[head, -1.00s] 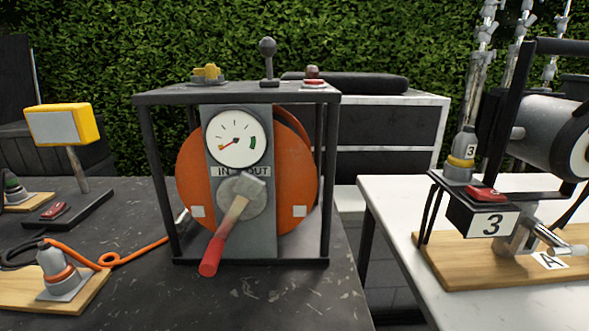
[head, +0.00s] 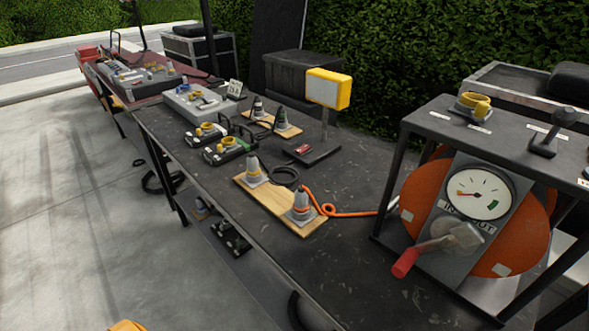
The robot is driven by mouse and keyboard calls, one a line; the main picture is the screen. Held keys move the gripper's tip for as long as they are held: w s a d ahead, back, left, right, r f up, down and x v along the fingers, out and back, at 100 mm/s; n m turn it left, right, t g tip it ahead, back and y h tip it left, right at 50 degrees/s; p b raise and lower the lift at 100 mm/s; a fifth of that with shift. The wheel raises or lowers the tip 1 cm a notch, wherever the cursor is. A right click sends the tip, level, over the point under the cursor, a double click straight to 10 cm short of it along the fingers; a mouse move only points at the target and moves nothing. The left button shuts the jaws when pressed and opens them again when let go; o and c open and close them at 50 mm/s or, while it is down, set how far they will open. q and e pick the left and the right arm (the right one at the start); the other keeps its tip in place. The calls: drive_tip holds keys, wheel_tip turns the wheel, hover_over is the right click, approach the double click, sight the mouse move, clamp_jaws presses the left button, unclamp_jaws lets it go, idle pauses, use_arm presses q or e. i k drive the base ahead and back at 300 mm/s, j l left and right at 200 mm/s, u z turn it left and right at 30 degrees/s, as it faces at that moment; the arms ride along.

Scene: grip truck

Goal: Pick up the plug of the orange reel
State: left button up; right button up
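The orange reel (head: 412,197) stands in a dark metal frame at the right of the head view, behind a grey panel with a gauge. Its orange cable (head: 350,214) runs left over the dark table and loops near a wooden board (head: 262,207). A grey plug with an orange band (head: 300,208) stands upright at the near right end of that board, where the orange cable comes up to it. Another grey plug with a yellow band (head: 254,170) stands at the board's other end.
A crank with a red handle (head: 405,262) juts out from the reel's panel. A yellow-framed display (head: 328,88) stands behind the board. Black clamp-like devices (head: 230,148) lie further left. The tabletop (head: 350,265) between the board and the reel frame is mostly clear.

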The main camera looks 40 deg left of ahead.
sight(301, 205)
drive_tip(key=u, duration=1.05)
